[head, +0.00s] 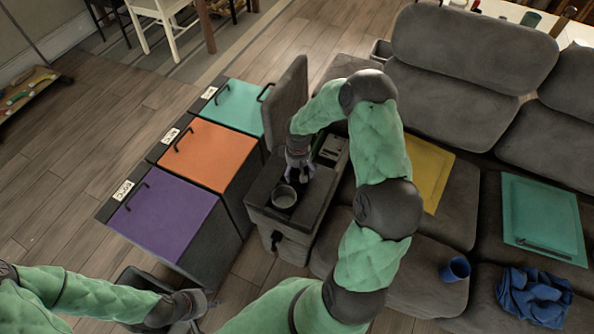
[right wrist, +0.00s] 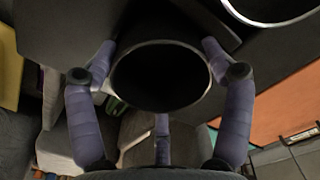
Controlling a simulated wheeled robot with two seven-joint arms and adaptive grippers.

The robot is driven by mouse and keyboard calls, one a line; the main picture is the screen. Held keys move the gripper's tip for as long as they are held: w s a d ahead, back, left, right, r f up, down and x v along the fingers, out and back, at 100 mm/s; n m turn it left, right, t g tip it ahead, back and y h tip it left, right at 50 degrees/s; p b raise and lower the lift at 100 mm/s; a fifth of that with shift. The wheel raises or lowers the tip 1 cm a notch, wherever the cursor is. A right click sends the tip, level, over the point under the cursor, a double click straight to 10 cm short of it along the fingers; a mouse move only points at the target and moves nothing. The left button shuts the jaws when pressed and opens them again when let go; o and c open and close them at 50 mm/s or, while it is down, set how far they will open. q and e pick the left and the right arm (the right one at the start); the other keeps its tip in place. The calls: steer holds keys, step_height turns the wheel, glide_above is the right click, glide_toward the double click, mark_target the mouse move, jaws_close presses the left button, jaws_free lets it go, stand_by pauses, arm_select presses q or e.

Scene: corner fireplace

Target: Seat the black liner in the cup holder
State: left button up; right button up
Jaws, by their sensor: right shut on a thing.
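My right gripper (head: 300,168) is over the grey console between the seats, just behind the cup holder (head: 284,207), a round opening with a silver rim. In the right wrist view its purple fingers (right wrist: 160,85) close around the black liner (right wrist: 160,78), a dark round cup with a thin pale rim. The cup holder's rim (right wrist: 268,23) shows at the upper right there, apart from the liner. In the head view the fingers mostly hide the liner. My left gripper (head: 205,303) is low at the lower left, away from the console; its finger opening is unclear.
Purple (head: 163,221), orange (head: 205,152) and teal (head: 238,105) lidded bins stand left of the console (head: 262,206). A raised grey lid (head: 288,100) stands behind the gripper. The sofa to the right holds a yellow panel (head: 426,172), a teal tray (head: 543,215), a blue cup (head: 455,269) and blue cloth (head: 535,296).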

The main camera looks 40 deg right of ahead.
steer(key=shift+f, duration=0.15)
steer(key=o, duration=1.3)
steer(key=shift+r, duration=0.35)
step_height(320, 180, up, 12)
steer(key=p, duration=0.5)
steer(key=shift+f, duration=0.15)
